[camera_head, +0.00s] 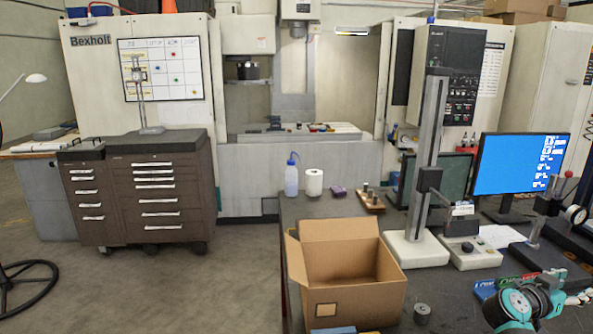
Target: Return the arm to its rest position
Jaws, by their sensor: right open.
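My right arm and gripper (568,297) show at the bottom right corner, in teal, grey and black. The gripper is open, low over the right part of the dark table (380,212). I see nothing held in it. Its fingers are small and partly hidden by the arm's own round joint. My left gripper is not in view.
An open cardboard box (355,300) stands at the table's front, with a small metal cylinder (422,313) to its right. A height gauge (418,248), a monitor (518,163) and blue and green packets (485,290) stand or lie near the arm. A bottle (291,178) stands farther back.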

